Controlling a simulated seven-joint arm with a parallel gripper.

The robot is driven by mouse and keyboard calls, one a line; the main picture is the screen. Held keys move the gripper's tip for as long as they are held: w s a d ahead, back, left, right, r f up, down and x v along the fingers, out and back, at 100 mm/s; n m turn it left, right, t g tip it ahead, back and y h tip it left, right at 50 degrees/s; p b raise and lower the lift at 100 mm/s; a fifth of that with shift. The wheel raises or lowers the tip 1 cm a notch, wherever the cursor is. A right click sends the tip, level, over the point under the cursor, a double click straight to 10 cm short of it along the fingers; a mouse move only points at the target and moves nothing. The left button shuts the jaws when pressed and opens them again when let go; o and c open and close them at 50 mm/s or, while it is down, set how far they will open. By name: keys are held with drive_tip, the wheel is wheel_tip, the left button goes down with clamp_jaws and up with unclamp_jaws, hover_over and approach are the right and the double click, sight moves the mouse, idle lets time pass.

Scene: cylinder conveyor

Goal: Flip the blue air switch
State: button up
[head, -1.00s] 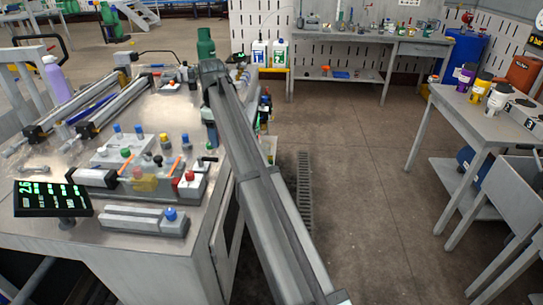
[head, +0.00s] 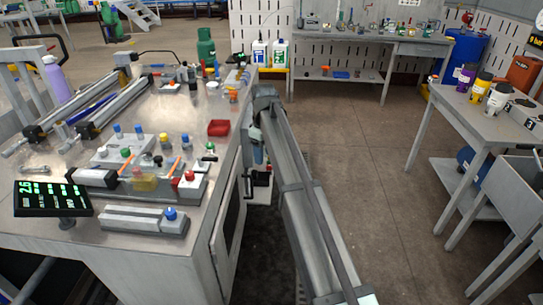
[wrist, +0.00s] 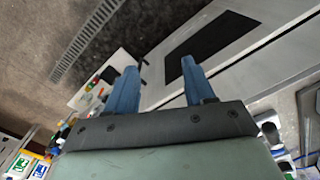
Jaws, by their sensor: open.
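A blue knob (head: 170,213) stands on a grey block (head: 130,219) near the front right corner of the metal workbench (head: 80,255). Two smaller blue knobs (head: 117,128) stand farther back on a panel. I cannot tell which blue part is the air switch. My gripper (head: 258,155) hangs beside the bench's right side, clear of these knobs. In the wrist view, my gripper (wrist: 160,68) shows two blue fingers spread apart with nothing between them. Beyond them is a grey cabinet side with a dark panel (wrist: 198,45).
A black display (head: 52,198) with green digits stands at the bench's front left. Yellow, green and red knobs (head: 189,176) crowd the middle. A red tray (head: 219,128) lies near the right edge. The floor (head: 350,160) to the right is open.

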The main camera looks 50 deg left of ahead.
drive_tip(key=shift+w+d+f, duration=0.6)
drive_tip(key=shift+w+d, duration=0.2)
drive_tip(key=shift+w, duration=0.1)
drive_tip(key=shift+m, duration=0.4)
